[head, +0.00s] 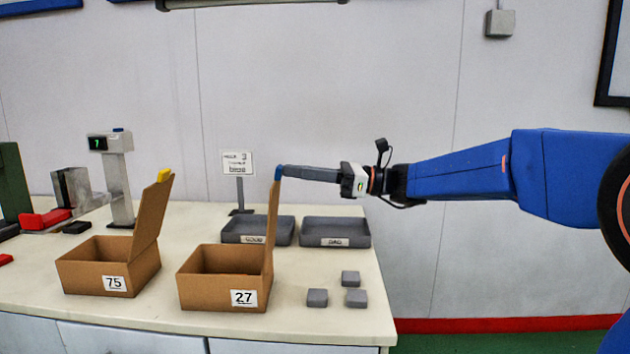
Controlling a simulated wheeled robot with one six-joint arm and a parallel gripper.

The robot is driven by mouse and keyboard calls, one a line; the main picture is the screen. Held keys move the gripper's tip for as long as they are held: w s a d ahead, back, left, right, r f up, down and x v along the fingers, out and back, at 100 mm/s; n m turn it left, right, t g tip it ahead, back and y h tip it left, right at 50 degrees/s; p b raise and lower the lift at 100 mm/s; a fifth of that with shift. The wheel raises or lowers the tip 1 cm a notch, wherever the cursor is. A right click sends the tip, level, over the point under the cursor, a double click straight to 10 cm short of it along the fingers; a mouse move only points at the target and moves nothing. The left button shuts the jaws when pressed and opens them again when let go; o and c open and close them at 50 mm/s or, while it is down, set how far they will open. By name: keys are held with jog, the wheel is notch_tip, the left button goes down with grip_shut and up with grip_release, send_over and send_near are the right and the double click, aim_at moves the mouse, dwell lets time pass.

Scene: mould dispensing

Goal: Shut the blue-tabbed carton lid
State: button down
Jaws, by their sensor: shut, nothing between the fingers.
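The carton with the blue tab (278,174) is brown, labelled 27 (243,298), and stands open on the table. Its lid (272,225) stands nearly upright along the right side, with the blue tab at its top edge. My gripper (284,172) is shut and empty, reaching in from the right. Its fingertips are at the top of the lid, right beside the blue tab. I cannot tell whether they touch it.
A second open carton (85,278), labelled 75, has a yellow-tabbed lid (153,215) and stands to the left. Two grey trays (335,243) lie behind, with a small sign (238,163). Several grey blocks (317,297) lie right of carton 27. A scale-like device (118,180) stands back left.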

jog(key=a+f+h, duration=0.3)
jog(key=a+h, duration=0.3)
jog(key=a, duration=0.6)
jog(key=a+f+h, duration=0.2)
jog(key=a+h, duration=0.5)
jog(key=a, duration=0.5)
jog(key=a+f+h, duration=0.3)
jog(key=a+f, duration=0.3)
jog(key=f, duration=0.6)
jog(key=shift+s+f+h, duration=0.15)
jog(key=shift+s+h, duration=0.1)
jog(key=shift+h, duration=0.15)
jog(key=shift+f, duration=0.15)
jog(key=shift+r, duration=0.2)
